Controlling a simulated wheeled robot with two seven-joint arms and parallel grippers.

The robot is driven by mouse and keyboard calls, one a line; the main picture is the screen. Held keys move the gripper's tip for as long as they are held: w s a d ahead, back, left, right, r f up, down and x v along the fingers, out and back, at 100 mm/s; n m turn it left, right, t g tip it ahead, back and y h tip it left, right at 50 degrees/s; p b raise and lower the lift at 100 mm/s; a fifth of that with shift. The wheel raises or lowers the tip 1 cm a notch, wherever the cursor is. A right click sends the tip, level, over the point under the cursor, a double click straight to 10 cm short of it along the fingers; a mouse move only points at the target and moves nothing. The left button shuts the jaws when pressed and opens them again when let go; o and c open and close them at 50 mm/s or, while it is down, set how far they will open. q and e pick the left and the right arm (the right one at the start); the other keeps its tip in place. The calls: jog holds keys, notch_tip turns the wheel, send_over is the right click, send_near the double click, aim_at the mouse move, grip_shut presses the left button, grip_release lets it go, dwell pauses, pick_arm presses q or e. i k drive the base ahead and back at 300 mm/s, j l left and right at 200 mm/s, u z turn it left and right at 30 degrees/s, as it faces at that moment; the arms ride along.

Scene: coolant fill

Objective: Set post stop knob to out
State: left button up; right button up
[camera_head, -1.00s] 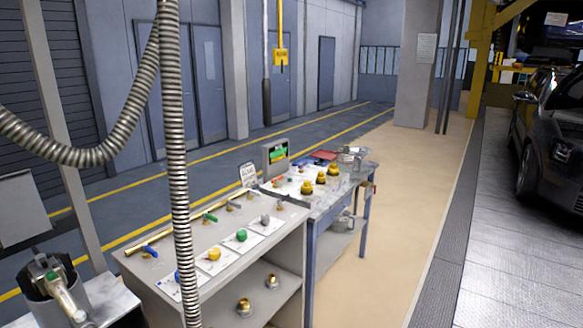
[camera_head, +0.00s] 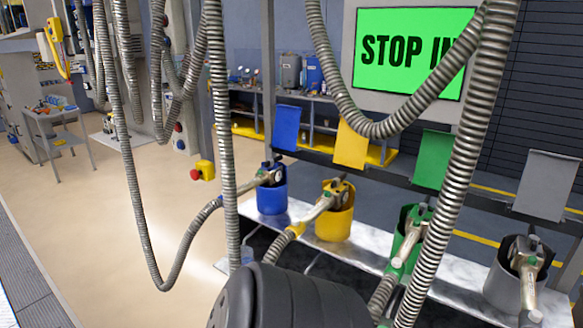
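A yellow box (camera_head: 207,169) with a red knob (camera_head: 195,174) on its left side is low on a grey post (camera_head: 184,80), left of centre in the head view. It looks like the post stop knob. The knob is small in the picture, so its in or out position cannot be read from its shape. A green screen (camera_head: 408,52) at the upper right reads "STOP IN", partly covered by a hose. Neither gripper is in view.
Ribbed metal hoses (camera_head: 222,110) hang across the foreground. Blue (camera_head: 272,197), yellow (camera_head: 335,224), green and grey holders with nozzles stand on a metal bench (camera_head: 375,243). A dark rounded body fills the bottom centre. Floor (camera_head: 100,220) at the left is clear.

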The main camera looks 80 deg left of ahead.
aim_at(195, 175)
jog(key=u, duration=3.3)
